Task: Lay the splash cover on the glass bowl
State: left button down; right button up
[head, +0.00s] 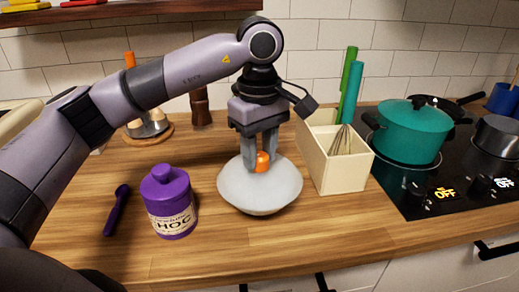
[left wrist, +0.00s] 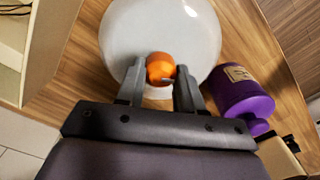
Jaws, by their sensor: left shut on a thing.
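The splash cover (head: 240,187) is a pale, whitish disc with an orange knob (head: 262,161) at its centre. My left gripper (head: 261,166) points down and is shut on the knob. In the left wrist view the two fingers (left wrist: 161,84) stand on either side of the knob (left wrist: 160,67), with the round pale cover (left wrist: 160,25) spread out behind it. The glass bowl (head: 258,212) shows only as a narrow curved part under the cover's front edge; the rest is hidden. I cannot tell whether the cover touches its rim. My right gripper is not in view.
A purple lidded jar (head: 170,208) and a purple scoop (head: 117,209) stand and lie to the left. A cream utensil box (head: 343,170) is close on the right. Beyond it, a teal pot (head: 408,135) sits on the black hob (head: 447,184). The counter front (head: 300,240) is clear.

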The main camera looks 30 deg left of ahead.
pick_arm(q)
jog(key=shift+c, duration=0.4)
grip_release()
jog(key=shift+r+p, duration=2.6)
jog(key=shift+r, duration=0.9)
jog(key=shift+f, duration=0.1)
